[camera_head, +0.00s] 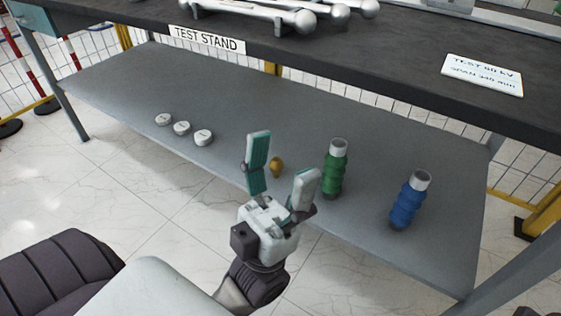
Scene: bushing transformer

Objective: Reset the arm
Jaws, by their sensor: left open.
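My left gripper (281,178) is open and empty, with its two teal-padded fingers spread apart. It is in front of the grey lower shelf (330,120), near the shelf's front edge. In the picture a small golden-yellow object (276,167) shows between the fingers; it looks to be on the shelf behind them, apart from the pads. My arm comes in from the bottom left. My right gripper is not in view.
A green bushing (334,170) and a blue bushing (408,203) stand upright right of the gripper. Several white discs (182,128) lie left on the shelf. The dark upper bench (370,45) overhangs behind, with silver parts (265,15) and a card (482,75).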

